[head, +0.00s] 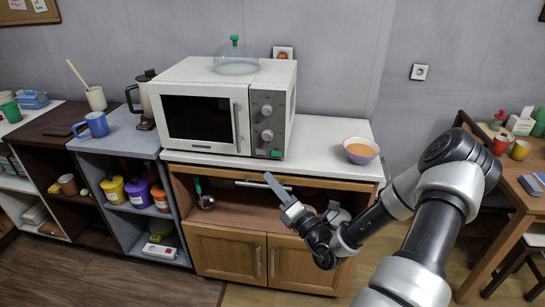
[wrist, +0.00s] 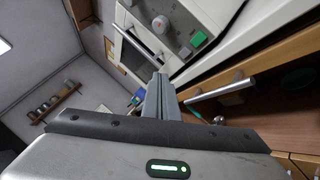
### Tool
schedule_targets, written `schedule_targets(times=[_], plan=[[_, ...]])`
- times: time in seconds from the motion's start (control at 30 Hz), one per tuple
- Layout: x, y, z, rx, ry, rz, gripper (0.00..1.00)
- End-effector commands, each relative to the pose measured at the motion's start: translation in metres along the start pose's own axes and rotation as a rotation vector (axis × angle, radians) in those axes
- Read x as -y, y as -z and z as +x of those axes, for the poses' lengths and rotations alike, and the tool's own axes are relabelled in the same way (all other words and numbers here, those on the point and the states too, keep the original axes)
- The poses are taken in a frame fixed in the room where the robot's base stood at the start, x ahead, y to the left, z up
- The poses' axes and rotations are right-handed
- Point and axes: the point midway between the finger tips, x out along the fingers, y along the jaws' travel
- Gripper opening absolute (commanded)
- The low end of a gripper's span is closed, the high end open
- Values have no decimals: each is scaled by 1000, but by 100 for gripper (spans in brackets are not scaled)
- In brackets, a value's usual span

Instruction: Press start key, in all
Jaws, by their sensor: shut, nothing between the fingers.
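A white microwave (head: 227,105) with a dark door window stands on the white counter. Its grey control panel has two round knobs and a green start key (head: 276,154) at the bottom; the key also shows in the wrist view (wrist: 198,39), right of and above the fingertips. My gripper (head: 269,177) is shut and empty. In the head view its tips are just below the counter's front edge, below and slightly left of the key, and apart from it. In the wrist view my gripper (wrist: 160,80) points toward the microwave's front.
A drawer handle (wrist: 222,91) juts out right of my fingers in the wrist view. An orange-filled bowl (head: 361,150) stands on the counter (head: 320,135) right of the microwave. A glass lid (head: 236,60) rests on top of it. The open shelf below holds utensils.

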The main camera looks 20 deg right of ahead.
Motion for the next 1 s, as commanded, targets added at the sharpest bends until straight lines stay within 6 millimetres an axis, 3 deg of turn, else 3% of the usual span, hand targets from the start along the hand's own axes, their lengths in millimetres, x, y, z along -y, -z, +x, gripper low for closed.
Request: schedule_targets(times=[0.47, 1.0], plan=[[5, -3, 1, 10, 7, 5, 0], [38, -38, 48, 10, 6, 4, 0]])
